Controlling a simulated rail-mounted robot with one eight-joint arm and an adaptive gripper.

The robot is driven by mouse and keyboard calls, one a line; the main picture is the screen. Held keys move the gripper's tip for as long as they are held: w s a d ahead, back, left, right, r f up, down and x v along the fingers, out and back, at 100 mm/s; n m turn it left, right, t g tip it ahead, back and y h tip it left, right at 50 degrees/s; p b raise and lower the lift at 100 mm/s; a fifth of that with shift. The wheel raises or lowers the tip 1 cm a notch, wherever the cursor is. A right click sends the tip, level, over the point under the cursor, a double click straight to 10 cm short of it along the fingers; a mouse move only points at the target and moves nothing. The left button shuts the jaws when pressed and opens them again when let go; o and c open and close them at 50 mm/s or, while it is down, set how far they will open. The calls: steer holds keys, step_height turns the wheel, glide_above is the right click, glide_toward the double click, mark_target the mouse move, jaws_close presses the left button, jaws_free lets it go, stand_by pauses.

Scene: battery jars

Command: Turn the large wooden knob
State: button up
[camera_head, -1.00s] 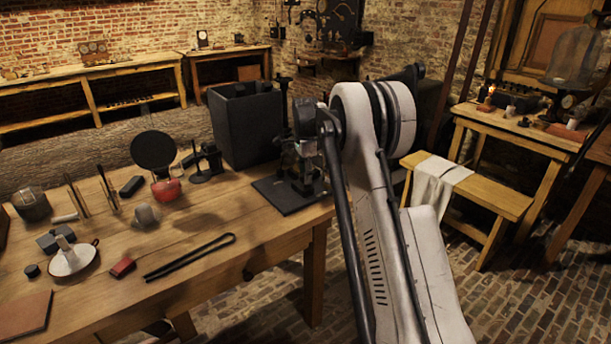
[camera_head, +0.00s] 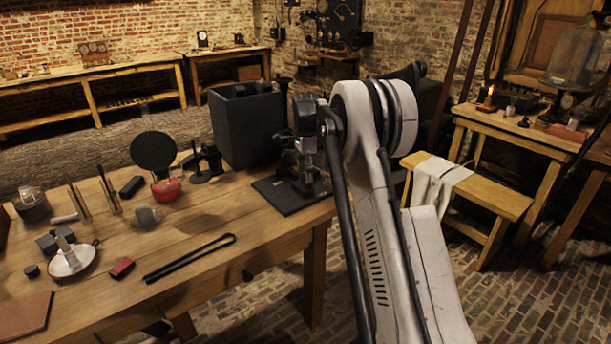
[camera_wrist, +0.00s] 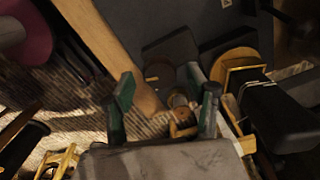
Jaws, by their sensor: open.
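My gripper (camera_wrist: 165,92) is open in the wrist view, its two dark green fingers spread apart. A small brown, wood-coloured round piece (camera_wrist: 182,124) shows between the fingers, low in the gap; contact cannot be told. A larger round wooden piece (camera_wrist: 240,80) lies to the right of the right finger. Which of these is the large wooden knob I cannot tell. In the head view my gripper (camera_head: 307,168) points down over an apparatus with a dark base plate (camera_head: 280,200) at the table's right end. My arm and gripper hide much of the apparatus.
A tall dark box (camera_head: 240,130) stands just behind and left of the apparatus. A black disc on a stand (camera_head: 153,150), a red pot (camera_head: 166,190) and black tongs (camera_head: 190,258) are further left on the wooden table (camera_head: 225,222). A bench (camera_head: 480,195) stands to the right.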

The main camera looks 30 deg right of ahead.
step_height(320, 180, up, 11)
stand_by(0.3)
steer(key=shift+f, duration=0.1)
stand_by(0.4)
steer(key=s+a+r+n+t, duration=0.2)
steer(key=s+a+r+n, duration=0.4)
steer(key=s, duration=0.4)
steer(key=s+a+r+n+t, duration=0.1)
steer(key=s+a+r+n, duration=0.4)
steer(key=s+a, duration=0.45)
steer(key=s+a+f+n+t, duration=0.1)
steer(key=s+a+f+n, duration=0.1)
steer(key=s, duration=0.7)
steer(key=s+a+f+n+t, duration=0.1)
steer(key=s+a+f+n, duration=0.2)
steer(key=s, duration=0.6)
steer(key=s+a+f+n+t, duration=0.2)
steer(key=s+a+f+n, duration=0.1)
steer(key=s, duration=0.6)
steer(key=shift+a+f+n, duration=0.2)
steer(key=shift+f+n, duration=0.2)
steer(key=shift+f, duration=0.5)
